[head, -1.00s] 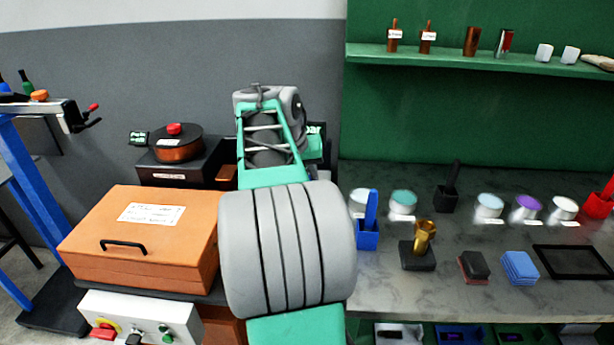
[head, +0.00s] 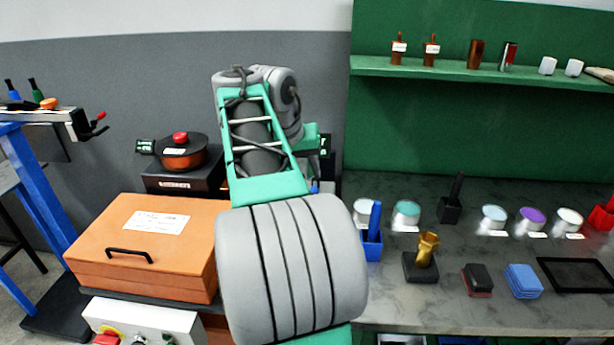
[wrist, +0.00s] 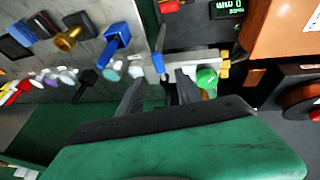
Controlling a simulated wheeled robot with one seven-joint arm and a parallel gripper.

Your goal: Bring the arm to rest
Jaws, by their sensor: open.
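My gripper (wrist: 160,78) shows in the wrist view with its two dark fingers apart and nothing visible between them. Beyond the fingertips are a small blue-handled item (wrist: 158,62) and a green round item (wrist: 207,78) beside a pale bar; I cannot tell how far away they are. In the head view my grey and teal arm rises through the middle of the picture, and its fingers are hidden behind it.
An orange lidded box (head: 150,240) stands left of my arm, with a dark pot (head: 180,152) behind it. On the grey bench to the right are a blue holder (head: 372,243), a brass piece on a black block (head: 426,252) and several jars. A green shelf (head: 480,72) hangs above.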

